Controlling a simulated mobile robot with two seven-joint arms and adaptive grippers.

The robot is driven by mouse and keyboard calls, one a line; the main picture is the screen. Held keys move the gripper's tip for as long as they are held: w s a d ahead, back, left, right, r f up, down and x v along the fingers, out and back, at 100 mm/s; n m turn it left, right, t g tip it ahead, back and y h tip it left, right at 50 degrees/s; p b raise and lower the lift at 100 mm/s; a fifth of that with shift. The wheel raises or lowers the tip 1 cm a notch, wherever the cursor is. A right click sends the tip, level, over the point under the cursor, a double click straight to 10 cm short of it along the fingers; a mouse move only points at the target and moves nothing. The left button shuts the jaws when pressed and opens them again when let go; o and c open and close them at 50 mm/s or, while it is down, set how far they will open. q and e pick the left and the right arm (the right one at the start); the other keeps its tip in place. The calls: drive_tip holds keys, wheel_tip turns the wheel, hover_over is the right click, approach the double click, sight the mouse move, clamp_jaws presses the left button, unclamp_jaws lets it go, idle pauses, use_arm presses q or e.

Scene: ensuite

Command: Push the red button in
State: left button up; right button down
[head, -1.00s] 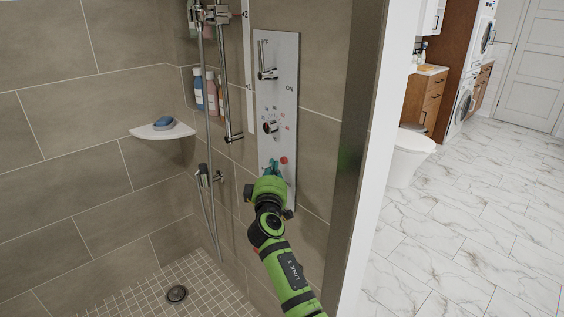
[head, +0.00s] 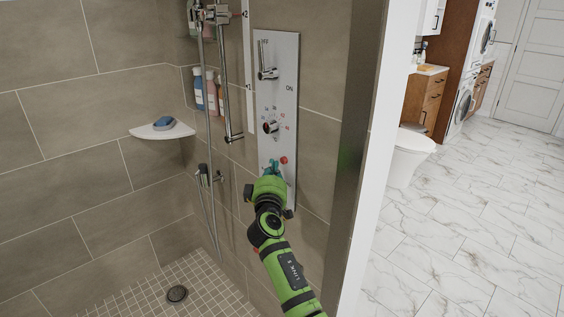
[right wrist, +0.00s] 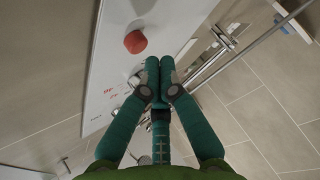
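The red button (head: 284,160) is a small round knob low on the grey shower control panel (head: 279,100). In the right wrist view the red button (right wrist: 135,42) stands out from the panel, up and left of my fingertips. My right gripper (head: 271,168) is at the lower part of the panel, just left of and below the button. In the right wrist view its teal fingers (right wrist: 160,72) are together with nothing between them. The fingers appear apart from the button. My left gripper is not in view.
A lever and a dial (head: 271,127) sit higher on the panel. A metal shower rail (head: 224,80) and hose run left of it. A corner shelf (head: 162,131) holds a blue soap. A wall edge (head: 375,150) stands to the right, with a toilet (head: 410,155) beyond.

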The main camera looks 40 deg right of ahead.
drive_tip(key=shift+d, duration=0.45)
drive_tip(key=shift+d, duration=0.4)
idle(0.8)
drive_tip(key=shift+a+b, duration=0.4)
drive_tip(key=shift+a, duration=0.55)
drive_tip(key=a, duration=0.2)
drive_tip(key=a+b, duration=0.1)
drive_tip(key=a, duration=0.2)
drive_tip(key=shift+s, duration=0.2)
idle(0.4)
